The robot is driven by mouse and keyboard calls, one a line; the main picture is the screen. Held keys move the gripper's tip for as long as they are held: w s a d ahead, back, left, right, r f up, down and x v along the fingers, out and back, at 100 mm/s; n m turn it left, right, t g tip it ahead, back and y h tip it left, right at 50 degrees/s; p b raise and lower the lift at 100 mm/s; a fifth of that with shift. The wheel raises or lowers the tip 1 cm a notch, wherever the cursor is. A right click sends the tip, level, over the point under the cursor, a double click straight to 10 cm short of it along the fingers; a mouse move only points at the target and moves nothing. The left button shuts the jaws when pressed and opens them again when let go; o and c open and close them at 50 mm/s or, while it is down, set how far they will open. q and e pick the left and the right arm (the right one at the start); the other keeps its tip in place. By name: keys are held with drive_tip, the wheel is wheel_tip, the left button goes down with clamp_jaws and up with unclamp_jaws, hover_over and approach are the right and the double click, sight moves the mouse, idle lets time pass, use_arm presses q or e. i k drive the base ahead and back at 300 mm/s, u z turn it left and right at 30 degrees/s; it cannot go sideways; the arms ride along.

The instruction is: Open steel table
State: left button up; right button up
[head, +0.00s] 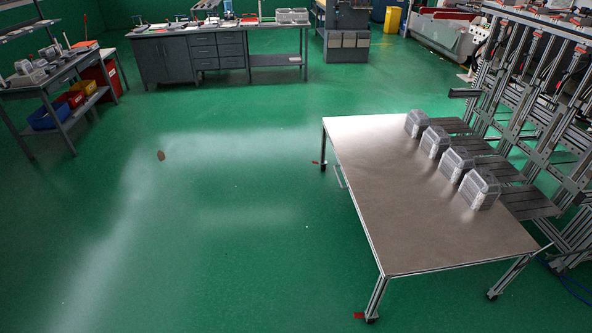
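The steel table (376,182) stands at the right of the head view, with a flat, bare metal top on metal legs. Most of the tabletop's left and front is empty. Neither of my grippers shows in the head view, and no part of my arms is visible.
A metal frame rack (553,110) stands close behind the table's right side. A grey workbench (190,55) with drawers is at the back, and a shelf cart (55,95) with coloured bins at the left. The green floor (180,230) is wide and clear.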

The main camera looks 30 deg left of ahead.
sight(414, 221)
drive_tip(key=u, duration=0.85)
drive_tip(key=i, duration=0.85)
drive_tip(key=u, duration=0.8)
drive_tip(key=i, duration=1.1)
drive_tip(key=z, duration=0.9)
drive_tip(key=i, duration=0.8)
drive_tip(key=z, duration=0.9)
